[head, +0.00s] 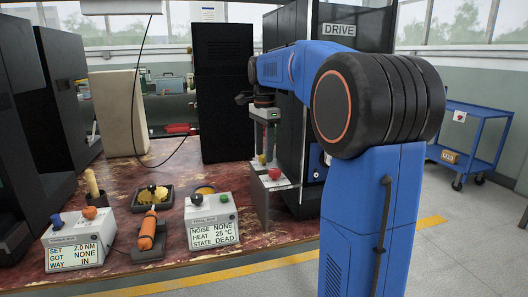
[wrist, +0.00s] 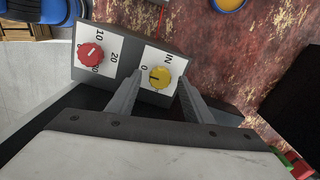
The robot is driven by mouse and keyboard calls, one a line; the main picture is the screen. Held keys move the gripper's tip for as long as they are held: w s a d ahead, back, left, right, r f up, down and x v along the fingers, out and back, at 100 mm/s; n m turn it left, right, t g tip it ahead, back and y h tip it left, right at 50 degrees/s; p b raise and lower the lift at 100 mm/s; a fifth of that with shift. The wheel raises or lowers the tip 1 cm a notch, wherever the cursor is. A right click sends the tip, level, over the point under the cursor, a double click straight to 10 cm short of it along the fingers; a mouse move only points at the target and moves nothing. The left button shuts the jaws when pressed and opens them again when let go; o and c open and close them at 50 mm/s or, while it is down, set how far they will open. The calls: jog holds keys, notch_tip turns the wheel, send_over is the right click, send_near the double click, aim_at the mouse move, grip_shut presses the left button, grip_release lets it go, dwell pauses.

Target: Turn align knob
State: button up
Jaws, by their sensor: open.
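In the wrist view, a yellow round knob (wrist: 159,77) with a dark pointer sits on a white dial plate marked "IN" and "0". A red knob (wrist: 90,55) sits to its left on a plate marked with 10 and 20. No readable label tells which one is the align knob. My gripper (wrist: 160,84) is open, and the yellow knob shows between its two fingertips. Whether they touch it I cannot tell. In the head view, my gripper (head: 264,140) points down over the yellow knob (head: 262,159), with the red knob (head: 274,173) just beside it.
The knobs sit by a tall black cabinet marked "DRIVE" (head: 339,29). On the red-brown table (head: 115,185) stand a trial box (head: 212,222), a gauge box (head: 77,238), an orange tool (head: 148,233) and a dark tray (head: 152,196). A blue cart (head: 475,112) stands right.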

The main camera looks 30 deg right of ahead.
jog(key=shift+f, duration=0.3)
jog(key=c, duration=1)
jog(key=m, duration=0.5)
jog(key=shift+m, duration=0.4)
jog(key=m, duration=0.6)
